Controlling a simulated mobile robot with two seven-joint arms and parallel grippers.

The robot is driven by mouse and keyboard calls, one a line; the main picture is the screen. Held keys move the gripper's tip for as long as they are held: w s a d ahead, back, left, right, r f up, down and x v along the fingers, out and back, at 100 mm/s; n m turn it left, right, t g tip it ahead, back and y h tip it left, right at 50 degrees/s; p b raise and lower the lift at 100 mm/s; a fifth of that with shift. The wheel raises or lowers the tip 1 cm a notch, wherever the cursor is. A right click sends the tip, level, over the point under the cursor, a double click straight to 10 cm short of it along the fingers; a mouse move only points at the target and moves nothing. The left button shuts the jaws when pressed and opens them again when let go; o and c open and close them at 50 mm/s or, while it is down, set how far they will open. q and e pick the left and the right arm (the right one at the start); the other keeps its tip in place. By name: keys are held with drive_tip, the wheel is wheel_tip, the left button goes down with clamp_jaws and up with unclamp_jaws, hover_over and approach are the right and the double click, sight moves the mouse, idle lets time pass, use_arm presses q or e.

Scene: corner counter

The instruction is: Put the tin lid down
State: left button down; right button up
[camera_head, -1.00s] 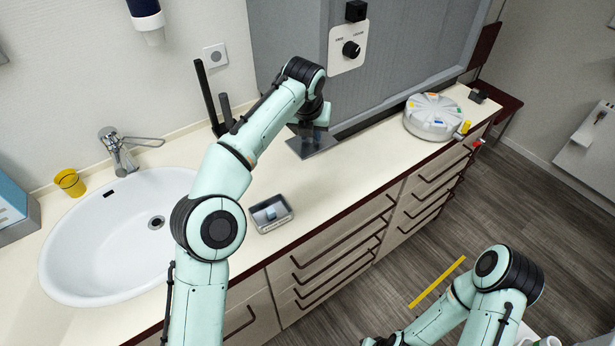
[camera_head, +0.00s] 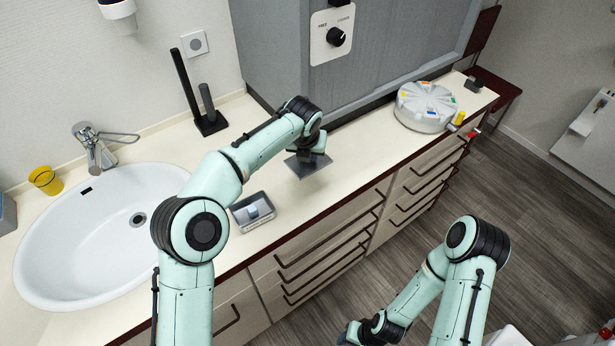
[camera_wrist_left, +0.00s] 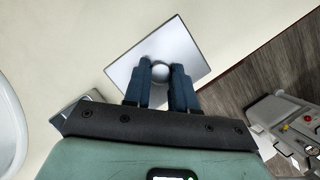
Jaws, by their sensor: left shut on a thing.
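The tin lid (camera_head: 306,167) is a flat grey square plate with a round knob (camera_wrist_left: 160,71), over the counter to the right of the open tin. My left gripper (camera_head: 312,152) is shut on this knob; in the left wrist view its two dark fingers (camera_wrist_left: 162,80) stand on either side of the knob. I cannot tell whether the lid touches the counter. The open grey tin (camera_head: 237,217) sits near the counter's front edge with a small pale-and-dark item inside. My right gripper (camera_head: 352,333) is low at the bottom, over the floor; its jaws are unclear.
A white sink (camera_head: 95,250) lies to the left, with a yellow cup (camera_head: 46,181) behind it. A black stand (camera_head: 210,124) is at the wall. A round white organiser (camera_head: 425,118) is at the far right. The counter (camera_head: 350,150) between lid and organiser is clear.

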sight(308, 164)
use_arm(q)
drive_tip(key=f, duration=0.1)
drive_tip(key=s+f, duration=0.1)
drive_tip(key=f, duration=0.1)
drive_tip(key=shift+w+f+b, duration=0.2)
drive_tip(key=shift+f+b, duration=0.15)
drive_tip(key=shift+f, duration=0.05)
wheel_tip(308, 164, down, 4)
drive_tip(key=shift+w+f+b, duration=0.1)
drive_tip(key=shift+f+b, duration=0.1)
drive_tip(key=shift+b, duration=0.3)
drive_tip(key=shift+f, duration=0.4)
use_arm(e)
drive_tip(key=s+f, duration=0.3)
drive_tip(key=shift+s+f, duration=0.1)
drive_tip(key=shift+s, duration=0.1)
drive_tip(key=shift+w, duration=0.15)
use_arm(q)
drive_tip(key=c, duration=0.9)
unclamp_jaws()
drive_tip(key=shift+f, duration=0.1)
